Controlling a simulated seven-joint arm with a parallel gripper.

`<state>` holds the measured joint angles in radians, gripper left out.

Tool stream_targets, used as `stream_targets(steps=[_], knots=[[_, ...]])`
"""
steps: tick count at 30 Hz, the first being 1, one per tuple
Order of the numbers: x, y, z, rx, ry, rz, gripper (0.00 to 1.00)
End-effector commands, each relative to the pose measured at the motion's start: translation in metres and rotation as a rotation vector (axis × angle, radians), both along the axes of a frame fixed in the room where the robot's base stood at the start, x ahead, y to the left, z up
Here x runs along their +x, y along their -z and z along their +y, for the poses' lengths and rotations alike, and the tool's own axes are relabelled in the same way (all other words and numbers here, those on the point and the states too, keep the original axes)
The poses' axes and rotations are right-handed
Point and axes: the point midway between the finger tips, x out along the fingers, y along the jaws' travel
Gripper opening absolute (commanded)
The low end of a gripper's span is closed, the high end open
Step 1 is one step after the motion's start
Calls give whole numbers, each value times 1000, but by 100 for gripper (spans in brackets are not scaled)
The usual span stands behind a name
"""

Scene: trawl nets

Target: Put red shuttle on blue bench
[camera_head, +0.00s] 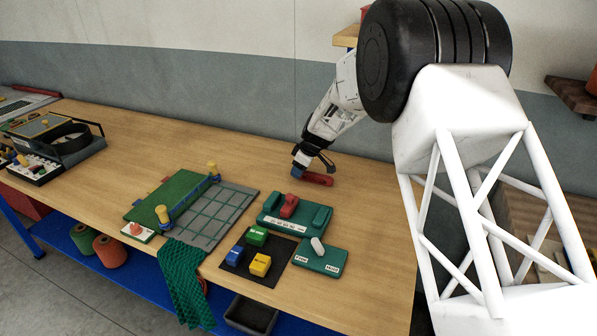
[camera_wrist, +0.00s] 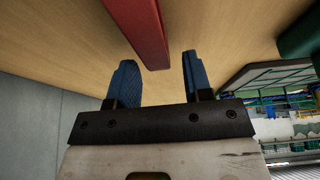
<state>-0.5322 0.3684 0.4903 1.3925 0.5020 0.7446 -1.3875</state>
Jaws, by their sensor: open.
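A red elongated piece (camera_head: 318,180), which looks like the red shuttle, lies on the wooden top (camera_head: 370,235) of the workbench. The bench's lower shelf (camera_head: 150,277) and legs are blue. My gripper (camera_head: 299,172) is low over the bench at the left end of the red piece. In the wrist view the blue fingers (camera_wrist: 158,58) are apart, and the end of the red piece (camera_wrist: 137,25) reaches between their tips. I cannot tell whether they touch it. Another, smaller red piece (camera_head: 289,204) sits on a green holder (camera_head: 270,222).
A green and grey net board (camera_head: 222,215) with yellow knobs lies left of the holder. A dark tray (camera_head: 237,268) with coloured blocks and a green labelled plate (camera_head: 322,262) lie in front. Bare wood surrounds the red piece behind and to its right.

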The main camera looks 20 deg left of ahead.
Motion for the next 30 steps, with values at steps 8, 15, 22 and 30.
stream_targets(steps=[8,15,22,30], knots=[[0,-36,-14,2,2,-1,46],[0,-72,-29,1,0,-2,46],[0,-94,-39,0,0,0,46],[-1,-101,-42,0,0,1,46]])
